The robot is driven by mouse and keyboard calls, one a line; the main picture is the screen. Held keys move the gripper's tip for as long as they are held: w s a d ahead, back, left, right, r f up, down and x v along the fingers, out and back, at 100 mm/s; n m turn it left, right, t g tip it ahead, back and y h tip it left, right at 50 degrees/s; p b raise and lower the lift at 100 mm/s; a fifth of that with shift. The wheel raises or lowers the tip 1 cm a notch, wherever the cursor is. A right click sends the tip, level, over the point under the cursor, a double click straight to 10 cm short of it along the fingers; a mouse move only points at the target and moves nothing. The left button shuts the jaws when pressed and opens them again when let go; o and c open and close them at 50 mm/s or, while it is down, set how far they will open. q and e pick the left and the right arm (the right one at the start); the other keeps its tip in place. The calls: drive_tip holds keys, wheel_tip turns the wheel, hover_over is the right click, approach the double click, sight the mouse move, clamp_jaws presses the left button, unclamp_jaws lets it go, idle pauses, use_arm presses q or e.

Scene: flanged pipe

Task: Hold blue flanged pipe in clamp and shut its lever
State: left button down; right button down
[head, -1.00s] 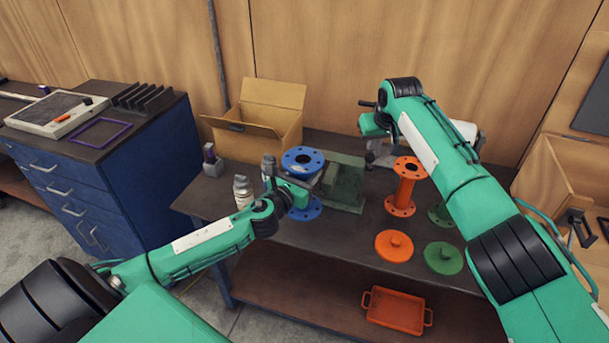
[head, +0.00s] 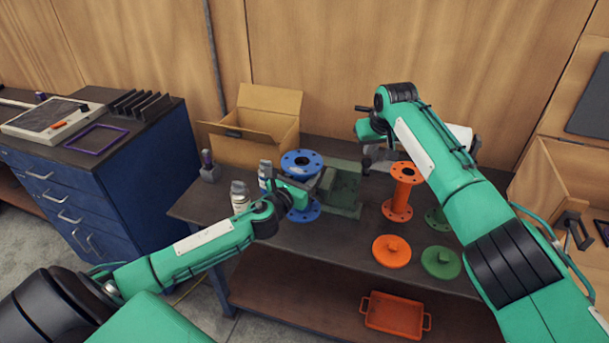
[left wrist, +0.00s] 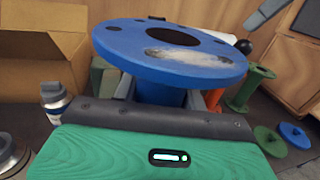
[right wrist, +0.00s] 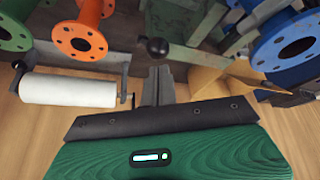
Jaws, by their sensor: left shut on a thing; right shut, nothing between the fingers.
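The blue flanged pipe (head: 302,163) stands upright at the left side of the green clamp (head: 343,190). My left gripper (head: 305,189) is shut on the pipe below its top flange; the left wrist view shows its fingers either side of the blue neck (left wrist: 160,95). Whether the pipe is seated in the clamp jaws is hidden. My right gripper (right wrist: 156,85) is shut and empty, behind and to the right of the clamp. In the right wrist view a lever with a black ball knob (right wrist: 157,46) is just beyond its fingertips; contact is unclear.
An orange flanged pipe (head: 402,190) stands right of the clamp, with orange (head: 391,251) and green (head: 441,261) covers in front. A cardboard box (head: 255,130) and bottles (head: 240,197) are at the left. A white roll (right wrist: 68,90) is near my right gripper.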

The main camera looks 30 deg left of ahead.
use_arm(q)
drive_tip(key=shift+w+a+r, duration=0.1)
drive_tip(key=shift+w+a, duration=0.15)
drive_tip(key=shift+w, duration=0.7)
drive_tip(key=shift+w+a+f, duration=0.1)
drive_tip(key=shift+w+a, duration=0.1)
drive_tip(key=shift+w, duration=0.75)
drive_tip(key=shift+w+a+r, duration=0.1)
drive_tip(key=shift+w+a, duration=0.15)
drive_tip(key=shift+w, duration=0.7)
drive_tip(key=shift+s+a, duration=0.1)
drive_tip(key=shift+a, duration=0.05)
use_arm(e)
drive_tip(key=shift+f, duration=0.25)
